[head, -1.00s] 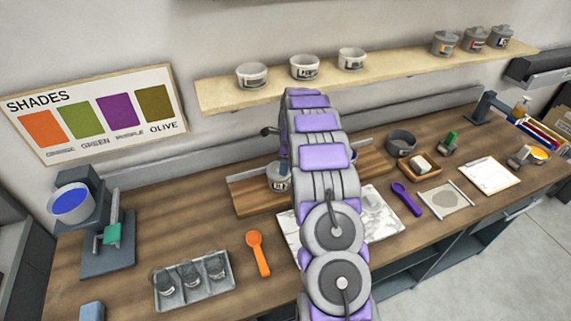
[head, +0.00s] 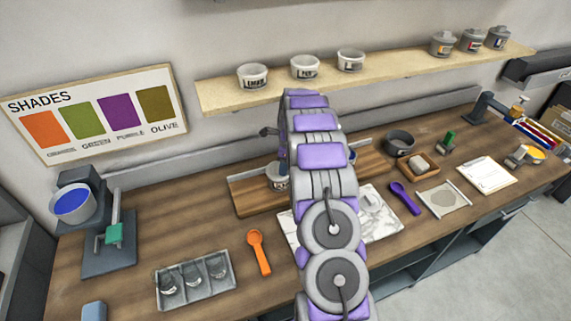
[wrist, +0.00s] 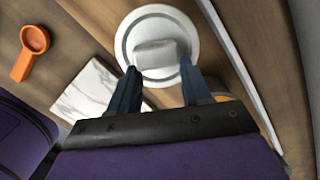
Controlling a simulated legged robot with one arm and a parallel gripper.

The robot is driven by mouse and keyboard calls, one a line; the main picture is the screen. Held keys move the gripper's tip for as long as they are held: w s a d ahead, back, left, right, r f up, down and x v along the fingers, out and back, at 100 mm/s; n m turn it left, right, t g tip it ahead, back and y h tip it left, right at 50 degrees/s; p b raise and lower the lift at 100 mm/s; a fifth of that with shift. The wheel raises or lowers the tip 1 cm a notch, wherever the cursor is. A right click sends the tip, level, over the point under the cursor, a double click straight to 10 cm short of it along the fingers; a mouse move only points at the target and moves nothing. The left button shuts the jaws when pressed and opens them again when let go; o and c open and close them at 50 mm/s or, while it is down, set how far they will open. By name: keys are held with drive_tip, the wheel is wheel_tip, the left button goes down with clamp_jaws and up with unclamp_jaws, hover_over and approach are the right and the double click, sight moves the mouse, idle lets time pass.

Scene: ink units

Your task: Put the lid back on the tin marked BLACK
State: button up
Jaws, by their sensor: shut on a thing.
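In the wrist view, a round pale lid (wrist: 140,25) with a raised grey block-like knob (wrist: 155,52) lies at the top middle. The two dark blue fingers of my gripper (wrist: 158,68) are shut on this knob, one on each side. What lies under the lid is hidden from above.
A marble slab (head: 380,215) and a purple scoop (head: 406,197) lie right of my arm. A shelf (head: 400,66) with tins runs above the bench.

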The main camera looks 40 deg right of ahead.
drive_tip(key=shift+a, duration=0.2)
drive_tip(key=shift+d, duration=0.1)
drive_tip(key=shift+d, duration=0.1)
drive_tip(key=shift+d+f, duration=0.25)
drive_tip(key=shift+d, duration=0.2)
drive_tip(key=shift+a, duration=0.3)
drive_tip(key=shift+d+p, duration=0.2)
drive_tip(key=shift+p, duration=0.35)
drive_tip(key=o, duration=1.1)
